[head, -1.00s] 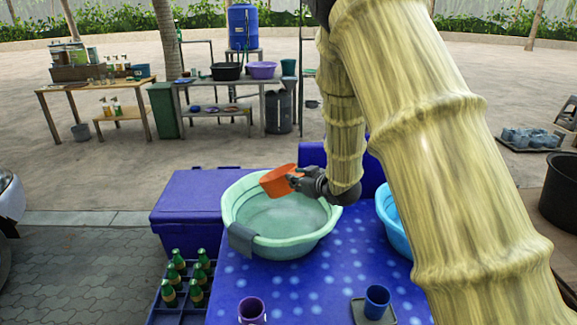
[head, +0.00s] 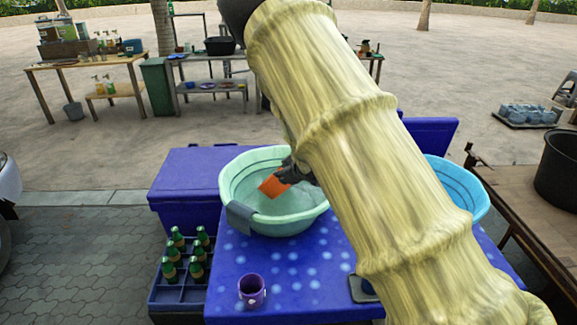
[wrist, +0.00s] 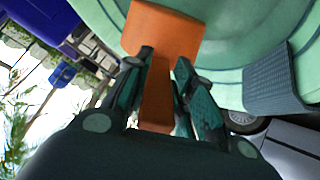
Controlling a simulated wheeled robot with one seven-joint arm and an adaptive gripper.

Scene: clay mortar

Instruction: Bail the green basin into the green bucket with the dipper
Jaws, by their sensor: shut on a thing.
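The pale green basin (head: 292,224) stands on the blue spotted table and appears to hold pale water. My gripper (head: 290,173) is at the basin's back right, over its rim, shut on the handle of the orange dipper (head: 273,186). The dipper is tilted inside the basin's outline; I cannot tell whether it touches the water. In the wrist view the dipper (wrist: 170,32) extends from between the fingers over the basin (wrist: 222,42). My arm hides part of the basin's right side. I cannot make out the green bucket for certain.
A grey cloth (head: 240,216) hangs over the basin's front left rim. A purple cup (head: 252,289) stands in front. A blue basin (head: 462,185) is at right, partly behind my arm. A crate of green bottles (head: 180,295) is at left. A dark green bin (head: 157,83) stands far back.

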